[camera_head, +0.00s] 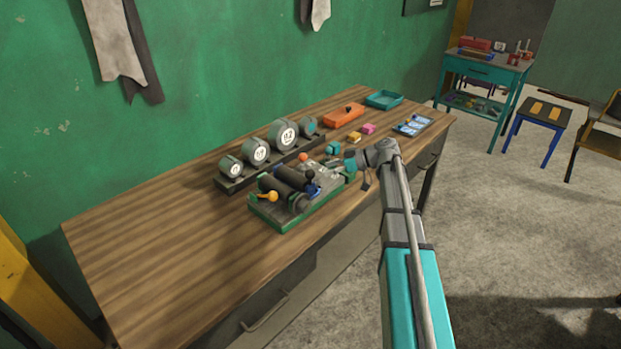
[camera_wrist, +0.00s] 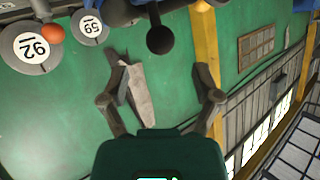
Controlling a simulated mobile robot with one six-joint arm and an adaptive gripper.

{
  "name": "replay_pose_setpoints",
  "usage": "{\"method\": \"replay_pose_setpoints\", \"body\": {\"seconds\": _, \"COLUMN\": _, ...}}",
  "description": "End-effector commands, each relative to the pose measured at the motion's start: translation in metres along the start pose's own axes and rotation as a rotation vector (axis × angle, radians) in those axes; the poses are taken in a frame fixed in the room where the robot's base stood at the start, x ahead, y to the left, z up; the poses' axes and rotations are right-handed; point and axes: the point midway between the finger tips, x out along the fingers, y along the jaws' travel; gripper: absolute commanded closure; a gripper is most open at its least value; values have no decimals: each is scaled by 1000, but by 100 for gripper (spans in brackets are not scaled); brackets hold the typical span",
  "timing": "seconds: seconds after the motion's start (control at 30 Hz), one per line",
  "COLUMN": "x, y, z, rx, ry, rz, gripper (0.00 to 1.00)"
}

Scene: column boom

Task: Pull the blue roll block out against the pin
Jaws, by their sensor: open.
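The blue roll block (camera_head: 312,190) shows as a small blue patch at the right end of the dark rollers (camera_head: 288,185), on a green-edged fixture board (camera_head: 268,216). A black ball knob (camera_head: 310,175) stands beside it; whether this is the pin I cannot tell. My gripper (camera_head: 350,166) is just right of the fixture, small in the head view. In the wrist view my gripper (camera_wrist: 166,92) is open, with nothing between its fingers. A dark round knob (camera_wrist: 160,40) is beyond the fingertips, near the top. The blue block is not clear in the wrist view.
Round gauges (camera_head: 257,151) stand in a row behind the fixture. An orange ball (camera_head: 303,157) and yellow lever (camera_head: 268,196) stick up from it. An orange tray (camera_head: 344,116) and teal tray (camera_head: 384,100) lie farther back. The table's left part (camera_head: 150,240) is clear.

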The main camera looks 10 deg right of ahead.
Motion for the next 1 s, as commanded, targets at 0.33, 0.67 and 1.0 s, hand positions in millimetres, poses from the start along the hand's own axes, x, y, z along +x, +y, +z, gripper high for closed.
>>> {"method": "replay_pose_setpoints", "body": {"seconds": 0.33, "x": 49, "y": 0, "z": 2, "rx": 0, "ry": 0, "rz": -1, "gripper": 19}}
{"method": "replay_pose_setpoints", "body": {"seconds": 0.67, "x": 63, "y": 0, "z": 0, "rx": 0, "ry": 0, "rz": 1, "gripper": 19}}
{"method": "replay_pose_setpoints", "body": {"seconds": 1.0, "x": 63, "y": 0, "z": 0, "rx": 0, "ry": 0, "rz": 1, "gripper": 38}}
